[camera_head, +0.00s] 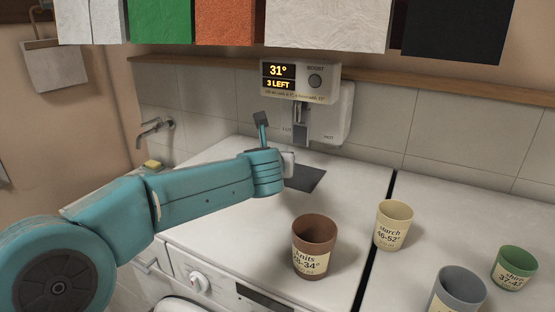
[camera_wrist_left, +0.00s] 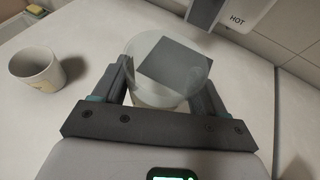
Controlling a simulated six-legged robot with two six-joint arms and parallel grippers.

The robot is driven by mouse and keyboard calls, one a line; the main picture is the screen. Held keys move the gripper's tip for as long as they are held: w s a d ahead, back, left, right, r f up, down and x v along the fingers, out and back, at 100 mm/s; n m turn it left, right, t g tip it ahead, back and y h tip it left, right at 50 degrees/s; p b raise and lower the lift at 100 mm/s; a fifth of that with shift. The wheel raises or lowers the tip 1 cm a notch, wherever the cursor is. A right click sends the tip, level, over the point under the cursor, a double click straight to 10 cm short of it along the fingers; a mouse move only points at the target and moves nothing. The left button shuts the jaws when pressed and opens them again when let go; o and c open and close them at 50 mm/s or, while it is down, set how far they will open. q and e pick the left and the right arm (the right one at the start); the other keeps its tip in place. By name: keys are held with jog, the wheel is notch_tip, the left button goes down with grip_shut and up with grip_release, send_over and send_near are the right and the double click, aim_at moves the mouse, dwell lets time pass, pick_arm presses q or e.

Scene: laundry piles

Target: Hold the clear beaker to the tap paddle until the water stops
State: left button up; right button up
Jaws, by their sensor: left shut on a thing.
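The clear beaker (camera_wrist_left: 148,52) is gripped between the two fingers of my left gripper (camera_wrist_left: 163,82) in the left wrist view. In the head view my left gripper (camera_head: 279,160) is mostly hidden behind its own wrist, and only a pale bit of the beaker (camera_head: 289,164) shows past it. The tap unit (camera_head: 300,90) on the wall reads 31° and 3 LEFT. Its grey tap paddle (camera_head: 302,118) hangs below the display, above and slightly right of the beaker. I see no clear contact between them and cannot make out water. My right gripper is out of view.
A dark square pad (camera_head: 306,178) lies under the tap. Brown (camera_head: 314,246), cream (camera_head: 393,225), grey (camera_head: 458,291) and green (camera_head: 514,268) cups stand to the right. A whitish cup (camera_wrist_left: 36,68) stands left in the wrist view.

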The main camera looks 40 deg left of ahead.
pick_arm(q)
jog(key=shift+w+a+r, duration=0.1)
jog(key=shift+w+r, duration=0.05)
jog(key=shift+w, duration=0.05)
jog(key=w+a+p, duration=0.1)
jog(key=w, duration=0.2)
jog(key=w+p, duration=0.2)
jog(key=w, duration=0.1)
jog(key=w+a+p, duration=0.1)
jog(key=w, duration=0.2)
jog(key=shift+a, duration=0.35)
jog(key=shift+w+p, duration=0.1)
jog(key=shift+p, duration=0.25)
